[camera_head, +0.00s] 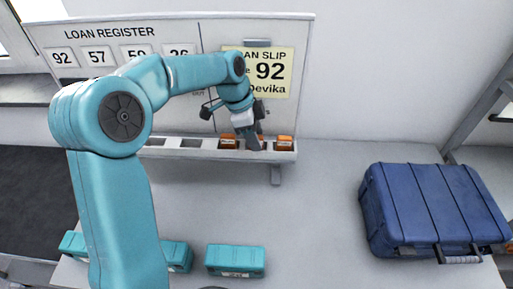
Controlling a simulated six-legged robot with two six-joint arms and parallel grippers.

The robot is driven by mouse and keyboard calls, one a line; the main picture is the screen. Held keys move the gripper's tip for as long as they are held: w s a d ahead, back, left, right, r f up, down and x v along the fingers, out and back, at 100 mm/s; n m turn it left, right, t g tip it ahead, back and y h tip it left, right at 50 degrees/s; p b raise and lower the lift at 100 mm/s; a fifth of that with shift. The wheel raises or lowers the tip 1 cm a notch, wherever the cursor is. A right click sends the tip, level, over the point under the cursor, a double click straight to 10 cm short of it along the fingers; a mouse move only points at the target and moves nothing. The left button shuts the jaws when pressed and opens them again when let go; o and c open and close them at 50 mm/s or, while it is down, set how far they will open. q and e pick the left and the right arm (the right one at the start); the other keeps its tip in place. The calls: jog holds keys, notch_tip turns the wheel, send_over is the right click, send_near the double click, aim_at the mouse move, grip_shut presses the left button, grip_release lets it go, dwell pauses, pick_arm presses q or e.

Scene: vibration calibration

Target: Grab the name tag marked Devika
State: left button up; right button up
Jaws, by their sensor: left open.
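Small orange tags with white labels sit in the slots of a white rack (187,154) below the board. One is the left orange tag (228,142), and another is the right orange tag (284,142). A third orange patch shows between them, mostly hidden by my gripper. The writing on the tags is too small to read. My left gripper (253,142) is open and points down at the rack, over the middle tag. I cannot tell whether it touches that tag. My right gripper is out of view.
A yellow loan slip (271,72) on the board reads 92 and Devika, partly covered by my arm. Number cards (62,57) hang at left. A blue case (430,205) stands at right. Teal boxes (235,260) lie in front. The middle of the table is clear.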

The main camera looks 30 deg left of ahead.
pick_arm(q)
jog(key=shift+a, duration=0.2)
grip_shut()
jog(key=shift+d, duration=0.15)
jog(key=shift+r, duration=0.1)
